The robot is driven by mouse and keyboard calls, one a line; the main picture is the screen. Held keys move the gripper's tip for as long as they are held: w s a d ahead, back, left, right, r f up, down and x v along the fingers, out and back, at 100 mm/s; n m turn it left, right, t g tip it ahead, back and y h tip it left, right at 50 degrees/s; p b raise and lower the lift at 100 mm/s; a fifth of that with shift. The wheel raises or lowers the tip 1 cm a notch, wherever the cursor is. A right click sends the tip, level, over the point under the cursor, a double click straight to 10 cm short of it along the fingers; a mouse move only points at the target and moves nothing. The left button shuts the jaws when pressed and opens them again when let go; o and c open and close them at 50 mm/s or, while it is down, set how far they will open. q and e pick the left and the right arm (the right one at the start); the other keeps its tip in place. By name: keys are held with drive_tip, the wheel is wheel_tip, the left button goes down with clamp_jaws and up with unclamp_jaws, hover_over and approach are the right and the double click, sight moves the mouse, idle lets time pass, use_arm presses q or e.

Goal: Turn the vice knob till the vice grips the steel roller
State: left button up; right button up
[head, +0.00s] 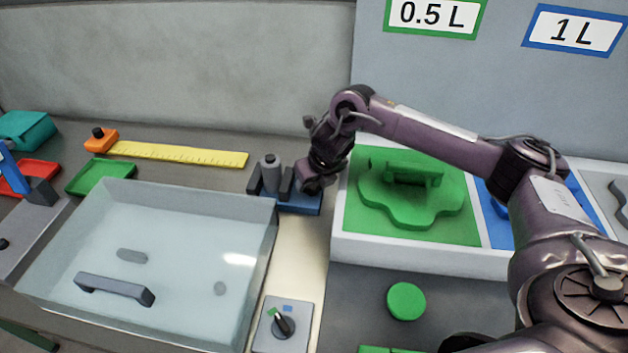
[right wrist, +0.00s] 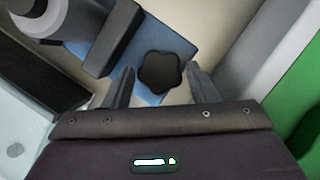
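The vice has a blue base (head: 300,205) and dark upright jaws, and stands behind the right end of the clear-lidded box. The grey steel roller (head: 269,174) stands upright between the jaws; it also shows at the top left of the right wrist view (right wrist: 42,8). I cannot tell whether both jaws touch it. The black lobed vice knob (right wrist: 162,73) is at the vice's right end, hidden behind my gripper in the head view. My right gripper (right wrist: 160,88) is open, its fingertips on either side of the knob, with no clear contact. My left gripper is not in view.
The clear-lidded box (head: 190,230) fills the front left. A white-framed station with a green panel (head: 455,225) stands close right of the vice. A dial plate (head: 270,338) is in front. A yellow ruler (head: 190,154) and green tray (head: 98,178) lie left.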

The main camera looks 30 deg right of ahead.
drive_tip(key=shift+o, duration=1.2)
drive_tip(key=v, duration=0.7)
drive_tip(key=shift+r, duration=0.35)
